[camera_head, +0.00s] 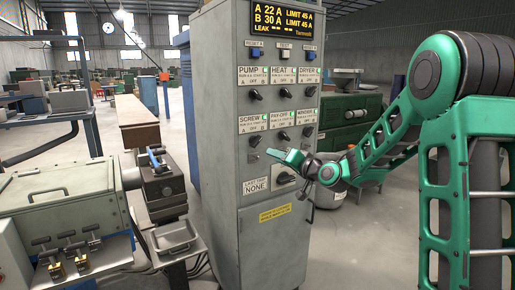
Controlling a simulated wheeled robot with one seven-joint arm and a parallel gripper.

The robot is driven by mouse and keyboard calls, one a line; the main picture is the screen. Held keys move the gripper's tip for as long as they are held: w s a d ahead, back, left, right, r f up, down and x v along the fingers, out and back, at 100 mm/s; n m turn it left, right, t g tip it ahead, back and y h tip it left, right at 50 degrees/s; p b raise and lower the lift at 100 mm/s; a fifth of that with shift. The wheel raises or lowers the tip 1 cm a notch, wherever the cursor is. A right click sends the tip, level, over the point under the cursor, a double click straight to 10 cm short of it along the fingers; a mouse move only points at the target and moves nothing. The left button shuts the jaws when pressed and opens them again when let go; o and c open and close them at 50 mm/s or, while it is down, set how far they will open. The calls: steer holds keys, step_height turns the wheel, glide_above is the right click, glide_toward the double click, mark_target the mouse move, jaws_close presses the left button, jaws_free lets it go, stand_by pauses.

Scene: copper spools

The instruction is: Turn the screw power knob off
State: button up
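The tall grey control cabinet (222,160) stands in the middle of the view. Its screw knob (255,141) is a small dark knob under the SCREW label (252,121), at the left of the lower knob row. The knob looks tilted, but its exact setting is too small to read. My gripper (272,154) reaches in from the right, in front of the panel, with its green tip just below and right of the screw knob. A gap shows between tip and knob in the picture; the depth between them is unclear. I cannot tell whether the fingers are apart.
The pay-off knob (284,136) and winder knob (308,131) sit to the right in the same row. The pump knob (256,95) is above. A larger dark knob (286,177) is below my gripper. A grey machine (70,205) stands at left. Floor right of the cabinet is open.

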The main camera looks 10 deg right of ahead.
mark_target(258, 143)
steer(key=shift+m+t, duration=0.3)
steer(key=shift+t, duration=0.3)
steer(key=x, duration=0.8)
steer(key=r+x, duration=0.1)
steer(key=x, duration=0.3)
steer(key=shift+d, duration=0.15)
